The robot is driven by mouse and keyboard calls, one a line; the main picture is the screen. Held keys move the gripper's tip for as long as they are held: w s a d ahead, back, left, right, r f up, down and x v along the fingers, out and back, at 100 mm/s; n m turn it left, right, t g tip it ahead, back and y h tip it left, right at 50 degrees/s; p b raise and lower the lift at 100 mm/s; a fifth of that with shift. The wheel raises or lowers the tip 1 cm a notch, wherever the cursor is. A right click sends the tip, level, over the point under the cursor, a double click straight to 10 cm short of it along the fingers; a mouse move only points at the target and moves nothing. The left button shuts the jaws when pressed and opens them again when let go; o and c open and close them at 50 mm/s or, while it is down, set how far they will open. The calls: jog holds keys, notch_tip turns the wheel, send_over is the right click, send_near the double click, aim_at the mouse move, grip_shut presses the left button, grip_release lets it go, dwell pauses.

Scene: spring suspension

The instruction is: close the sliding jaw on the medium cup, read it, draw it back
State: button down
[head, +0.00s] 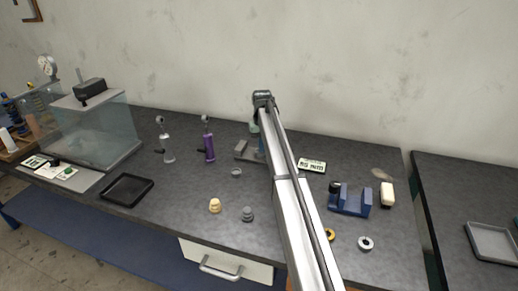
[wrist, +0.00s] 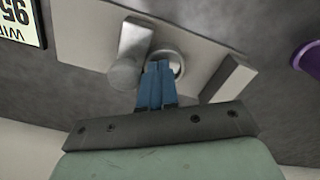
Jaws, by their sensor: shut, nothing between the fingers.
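In the wrist view a light grey gauge plate (wrist: 85,30) carries a sliding jaw (wrist: 134,38) with a round grey knob (wrist: 123,75) on the left. A raised end block (wrist: 230,80) stands on the right. A round metal cup (wrist: 176,61) sits between them, partly hidden by my fingers; I cannot tell whether the jaw touches it. My gripper (wrist: 155,68) is shut and empty, its blue fingertips over the cup area beside the knob. In the head view the gauge (head: 241,151) shows at the back, partly covered by my arm.
A sign card (head: 312,165) lies right of the gauge. A purple stand (head: 208,145) is to its left. A small ring-like cup (head: 236,172), a cream piece (head: 215,206) and a grey piece (head: 248,214) lie in front. A blue fixture (head: 350,201) stands right.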

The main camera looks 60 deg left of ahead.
jog(key=shift+s+a+f, duration=0.15)
jog(key=shift+s+a, duration=0.15)
jog(key=shift+r, duration=3.6)
